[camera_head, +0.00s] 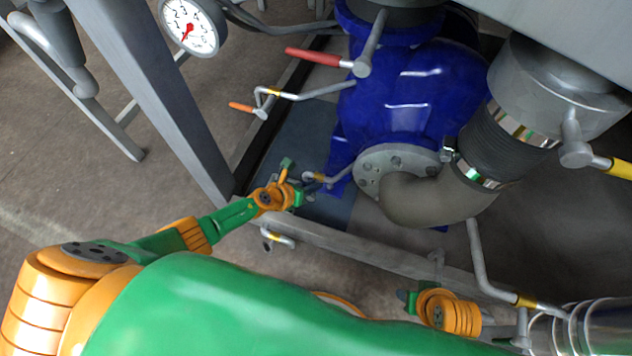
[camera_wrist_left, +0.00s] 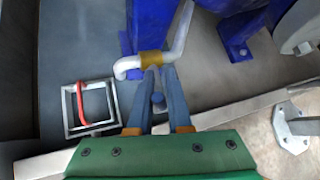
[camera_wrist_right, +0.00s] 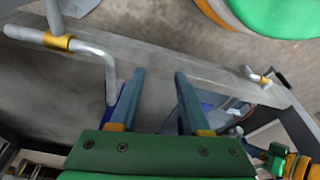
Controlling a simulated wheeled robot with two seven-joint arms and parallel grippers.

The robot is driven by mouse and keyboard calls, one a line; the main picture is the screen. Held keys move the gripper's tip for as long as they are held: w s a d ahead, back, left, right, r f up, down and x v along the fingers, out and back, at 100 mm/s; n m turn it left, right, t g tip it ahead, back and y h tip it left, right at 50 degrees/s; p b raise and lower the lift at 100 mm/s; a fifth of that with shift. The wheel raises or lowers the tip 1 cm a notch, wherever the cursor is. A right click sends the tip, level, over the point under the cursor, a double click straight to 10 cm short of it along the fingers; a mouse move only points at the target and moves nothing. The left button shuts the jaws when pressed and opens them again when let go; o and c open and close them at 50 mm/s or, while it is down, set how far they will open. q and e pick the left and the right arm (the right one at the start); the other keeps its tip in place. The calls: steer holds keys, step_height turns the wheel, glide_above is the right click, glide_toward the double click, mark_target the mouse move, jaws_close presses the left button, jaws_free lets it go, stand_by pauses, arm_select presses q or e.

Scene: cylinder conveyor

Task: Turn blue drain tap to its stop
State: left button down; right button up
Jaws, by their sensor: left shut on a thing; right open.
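The blue drain tap (camera_wrist_left: 158,101) shows as a small blue handle between my left fingers in the left wrist view. Its bent grey pipe (camera_wrist_left: 181,38) with a brass collar (camera_wrist_left: 152,58) lies just beyond the fingertips, beside the blue pump body (camera_head: 405,95). My left gripper (camera_wrist_left: 158,73) is shut on the handle, its fingers on either side; in the head view it reaches the pipe (camera_head: 340,176) from the left. My right gripper (camera_wrist_right: 160,74) is open and empty in the right wrist view, below a grey beam. In the head view my right wrist is partly hidden by my arm.
Above the tap are a red-handled lever (camera_head: 315,57), an orange-handled valve (camera_head: 241,107) and a gauge (camera_head: 190,27). A grey frame post (camera_head: 150,90) stands left. A thick elbow pipe (camera_head: 430,198) lies to the right. A frame rail (camera_head: 370,252) runs in front.

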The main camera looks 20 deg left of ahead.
arm_select(q)
steer(key=shift+d+m+y+p, duration=0.55)
steer(key=shift+m+y+p, duration=0.15)
steer(key=shift+y+p, duration=0.75)
arm_select(e)
steer(key=s+d+f, duration=0.1)
steer(key=s+f, duration=0.2)
steer(key=f, duration=0.4)
steer(key=shift+d+f+g, duration=0.25)
steer(key=shift+g, duration=0.05)
arm_select(q)
steer(key=c, duration=0.8)
jaws_free()
steer(key=shift+c, duration=0.2)
arm_select(e)
steer(key=shift+s, duration=0.1)
steer(key=shift+r, duration=0.1)
